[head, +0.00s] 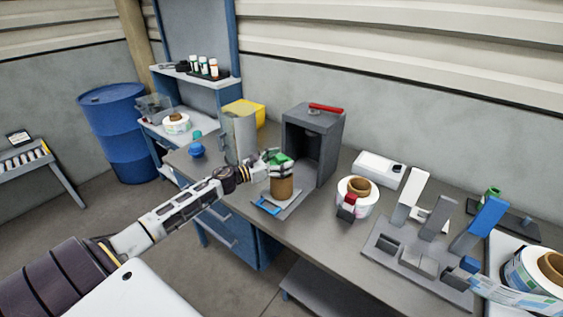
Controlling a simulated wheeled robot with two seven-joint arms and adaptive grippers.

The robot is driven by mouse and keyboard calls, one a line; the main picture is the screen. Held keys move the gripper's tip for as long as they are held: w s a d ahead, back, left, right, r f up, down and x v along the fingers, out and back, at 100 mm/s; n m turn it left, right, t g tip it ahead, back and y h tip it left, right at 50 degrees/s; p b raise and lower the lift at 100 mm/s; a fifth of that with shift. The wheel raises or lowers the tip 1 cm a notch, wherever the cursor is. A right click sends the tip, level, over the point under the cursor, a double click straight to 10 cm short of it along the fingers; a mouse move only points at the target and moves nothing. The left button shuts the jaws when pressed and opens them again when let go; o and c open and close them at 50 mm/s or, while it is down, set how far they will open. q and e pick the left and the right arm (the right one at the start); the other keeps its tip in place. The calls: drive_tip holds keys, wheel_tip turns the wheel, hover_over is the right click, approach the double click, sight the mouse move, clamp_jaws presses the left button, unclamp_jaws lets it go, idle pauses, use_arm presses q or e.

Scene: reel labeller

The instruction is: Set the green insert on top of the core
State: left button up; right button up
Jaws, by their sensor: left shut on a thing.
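The green insert (279,158) is between the fingers of my left gripper (272,164), which is shut on it. It is at the top of the brown core (282,186); whether it touches the core or hangs just above it I cannot tell. The core stands upright on a grey plate (291,207) with a blue part at its front edge. The gripper's fingers hide part of the insert and the core's upper rim. My right gripper is not in view.
A dark grey open box (328,125) with a red handle stands right behind the core. A label reel (354,203) lies to the right, and a grey fixture (420,250) beyond it. A blue knob-like object (196,149) stands to the left. Bare bench (312,229) shows in front.

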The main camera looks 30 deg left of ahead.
use_arm(q)
drive_tip(key=shift+f+b, duration=0.65)
drive_tip(key=shift+b, duration=0.05)
idle(0.9)
drive_tip(key=o, duration=0.8)
drive_tip(key=shift+s+a, duration=0.1)
drive_tip(key=shift+s, duration=0.05)
drive_tip(key=shift+p+v, duration=0.55)
drive_tip(key=shift+v, duration=4.8)
